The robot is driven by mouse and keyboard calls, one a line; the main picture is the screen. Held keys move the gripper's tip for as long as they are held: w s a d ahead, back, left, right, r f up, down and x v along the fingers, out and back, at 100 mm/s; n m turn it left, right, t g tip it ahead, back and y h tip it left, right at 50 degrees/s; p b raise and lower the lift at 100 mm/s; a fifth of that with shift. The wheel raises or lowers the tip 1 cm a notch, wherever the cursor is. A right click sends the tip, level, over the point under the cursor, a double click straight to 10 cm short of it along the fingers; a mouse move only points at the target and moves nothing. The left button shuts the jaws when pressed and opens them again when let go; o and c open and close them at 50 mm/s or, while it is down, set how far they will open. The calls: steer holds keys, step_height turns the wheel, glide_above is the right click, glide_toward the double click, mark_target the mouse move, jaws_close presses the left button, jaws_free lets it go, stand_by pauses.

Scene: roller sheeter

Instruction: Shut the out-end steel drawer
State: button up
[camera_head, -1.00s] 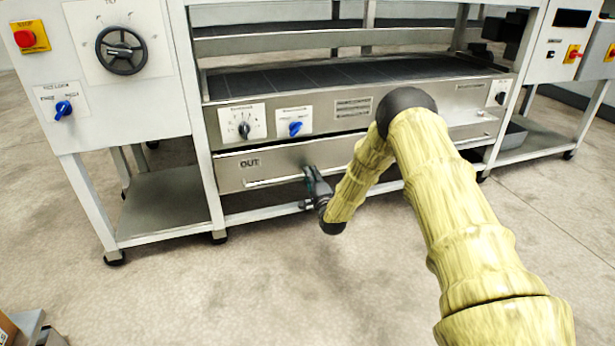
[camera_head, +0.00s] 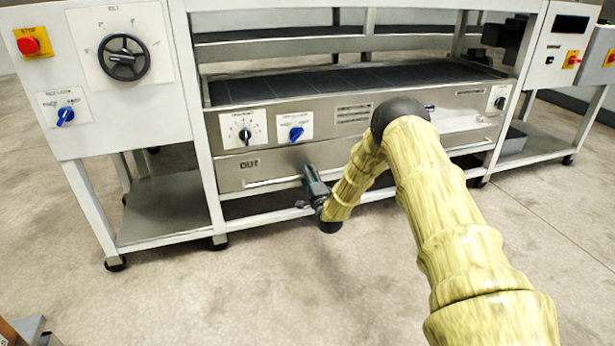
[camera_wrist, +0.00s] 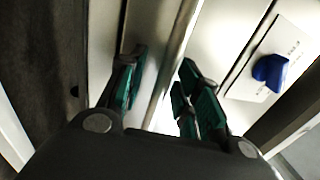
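The steel drawer marked OUT (camera_head: 275,163) is the low, wide front under the control panel. It looks close to flush with the frame; I cannot tell whether a small gap remains. A long bar handle (camera_head: 262,183) runs along its lower part. My gripper (camera_head: 309,180) is at this handle, left of the drawer's middle. In the wrist view, my gripper (camera_wrist: 165,88) has its two dark green fingers apart. The handle bar (camera_wrist: 180,45) passes between them, with the drawer face behind. Contact is unclear. My arm hides the drawer's middle right.
Above the drawer is a panel with a black dial (camera_head: 243,134) and a blue knob (camera_head: 296,133); the blue knob also shows in the wrist view (camera_wrist: 270,72). A lower frame rail (camera_head: 260,217) runs beneath. The floor in front is clear.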

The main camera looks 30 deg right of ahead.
steer(key=shift+s, duration=0.1)
steer(key=v, duration=1.2)
steer(key=shift+f, duration=0.1)
